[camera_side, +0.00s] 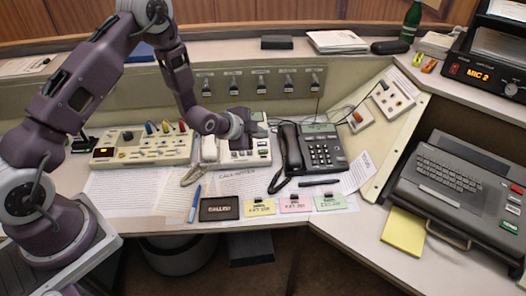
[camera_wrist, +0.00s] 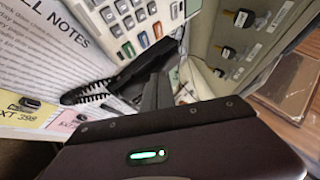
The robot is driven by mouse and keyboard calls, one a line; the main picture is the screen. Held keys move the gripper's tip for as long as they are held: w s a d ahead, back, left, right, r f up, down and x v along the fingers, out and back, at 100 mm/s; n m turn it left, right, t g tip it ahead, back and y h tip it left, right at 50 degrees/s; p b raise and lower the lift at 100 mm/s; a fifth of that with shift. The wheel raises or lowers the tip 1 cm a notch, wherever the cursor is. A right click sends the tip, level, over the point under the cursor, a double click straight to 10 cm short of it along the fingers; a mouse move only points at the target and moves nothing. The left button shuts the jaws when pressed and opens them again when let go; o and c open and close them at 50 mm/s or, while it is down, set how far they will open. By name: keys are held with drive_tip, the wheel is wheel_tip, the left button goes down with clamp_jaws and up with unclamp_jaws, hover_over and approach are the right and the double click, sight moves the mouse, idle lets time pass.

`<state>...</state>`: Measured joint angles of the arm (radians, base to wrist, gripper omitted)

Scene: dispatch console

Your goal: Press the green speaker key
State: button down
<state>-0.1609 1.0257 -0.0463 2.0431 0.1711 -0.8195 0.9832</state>
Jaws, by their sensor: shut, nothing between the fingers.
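The cream desk phone (camera_side: 262,152) stands at the middle of the console, partly behind my gripper (camera_side: 243,143). In the wrist view its pale keypad (camera_wrist: 125,18) shows at the top, with the green key (camera_wrist: 129,48) near the keypad's lower edge. An orange-red key (camera_wrist: 158,30) sits to the right of it. My gripper is shut and empty, above the phone. Its dark fingers (camera_wrist: 152,88) appear just below the keys in the wrist view, apparently apart from the green key.
A black desk phone (camera_side: 325,152) with a coiled cord stands close on the right. A switch panel (camera_side: 260,82) runs behind. A control box (camera_side: 142,144) lies left. Papers, a blue pen (camera_side: 194,204) and clipped tags (camera_side: 295,203) lie in front.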

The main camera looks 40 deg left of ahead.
drive_tip(key=shift+w+a+f, duration=0.15)
drive_tip(key=shift+f, duration=1.1)
drive_tip(key=shift+w+a+f, duration=0.15)
drive_tip(key=shift+f, duration=1.1)
drive_tip(key=shift+f, duration=0.1)
drive_tip(key=shift+f, duration=0.3)
drive_tip(key=shift+a+f, duration=0.1)
drive_tip(key=shift+f, duration=0.25)
idle(0.3)
idle(0.4)
drive_tip(key=shift+r, duration=0.75)
drive_tip(key=shift+s+d+r, duration=0.1)
drive_tip(key=shift+d+r, duration=0.05)
drive_tip(key=shift+r, duration=0.7)
drive_tip(key=shift+s+d+r, duration=0.1)
drive_tip(key=shift+r, duration=0.7)
drive_tip(key=shift+s+d+r, duration=0.1)
drive_tip(key=shift+d+r, duration=0.05)
drive_tip(key=shift+r, duration=0.7)
